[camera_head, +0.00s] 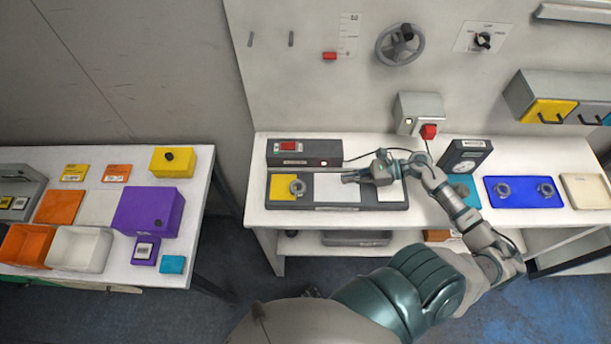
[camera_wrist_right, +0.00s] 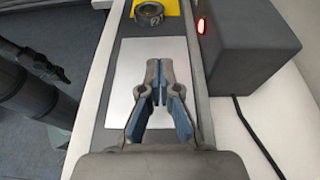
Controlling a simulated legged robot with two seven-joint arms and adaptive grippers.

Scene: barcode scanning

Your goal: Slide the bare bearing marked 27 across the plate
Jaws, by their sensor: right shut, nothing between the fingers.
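A grey ring-shaped bearing (camera_head: 297,187) lies on the yellow square (camera_head: 281,190) at the left end of the dark plate (camera_head: 330,205). In the right wrist view the bearing (camera_wrist_right: 149,14) shows at the top edge, with a mark on its side too small to read surely. My right gripper (camera_head: 346,178) is shut and empty above the pale middle area (camera_head: 336,194) of the plate, to the right of the bearing and apart from it. In the right wrist view its fingertips (camera_wrist_right: 160,66) point toward the bearing.
A dark box with a red display (camera_head: 303,153) stands behind the plate. Two more bearings (camera_head: 503,190) (camera_head: 545,190) sit on a blue mat (camera_head: 524,202) at the right. A dark upright device (camera_head: 466,157) stands behind my right arm. A side table at the left holds coloured boxes (camera_head: 148,211).

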